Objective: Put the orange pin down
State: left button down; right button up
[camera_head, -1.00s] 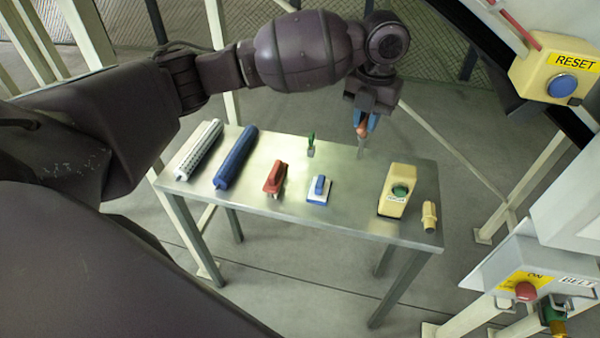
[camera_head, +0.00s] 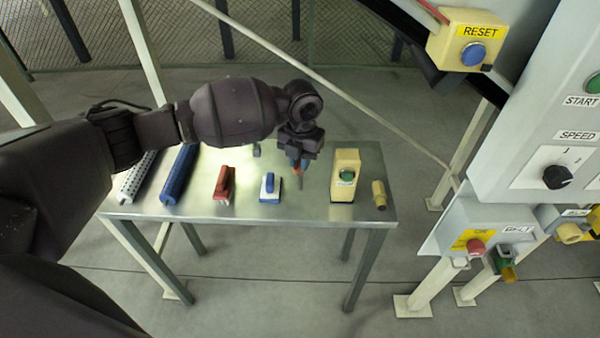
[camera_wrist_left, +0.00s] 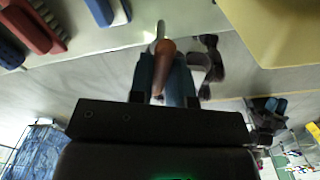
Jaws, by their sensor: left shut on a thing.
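My left gripper (camera_head: 300,164) is shut on the orange pin, above the steel table (camera_head: 270,212), between the blue-and-white brush (camera_head: 270,188) and the yellow box with a green button (camera_head: 345,175). In the left wrist view the orange pin (camera_wrist_left: 166,50) sits between the blue fingers of the gripper (camera_wrist_left: 164,72), with a pale shaft pointing away. In the head view the pin's shaft points down towards the tabletop. I cannot tell whether its tip touches the table. My right gripper is not in view.
A white roller (camera_head: 135,177), a blue roller (camera_head: 179,175) and a red brush (camera_head: 223,184) lie on the left. A small yellow fitting (camera_head: 379,194) is at the right end. A control panel (camera_head: 530,120) stands to the right. Bare tabletop surrounds the pin.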

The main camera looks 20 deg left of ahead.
aim_at(300, 174)
pick_arm(q)
jog(key=shift+f, duration=2.6)
jog(key=c, duration=1.1)
grip_release()
notch_tip(300, 174, up, 12)
jog(key=shift+d+r, duration=0.1)
jog(key=shift+r, duration=0.1)
jog(key=s+d+f+n+t+h, duration=0.3)
jog(key=s+f+n, duration=0.1)
jog(key=f+n, duration=0.4)
jog(key=s+d+f+n+t+h, duration=0.25)
jog(key=s+f+n, duration=0.25)
jog(key=f+n, duration=0.35)
jog(key=s+a+f+n+t+y, duration=0.1)
jog(key=s+a+f+n+t, duration=0.1)
jog(key=s+a+n, duration=0.3)
jog(key=s+a+f+n+t+y, duration=0.2)
jog(key=s+a+n, duration=0.4)
jog(key=n, duration=0.2)
jog(key=s+a+f+n+t+y, duration=0.2)
jog(key=s+a+n, duration=0.3)
jog(key=s+n, duration=0.1)
jog(key=shift+s+a+f+n+y, duration=0.1)
jog(key=shift+s+a+n+y, duration=0.05)
jog(key=shift+s+n+y, duration=0.15)
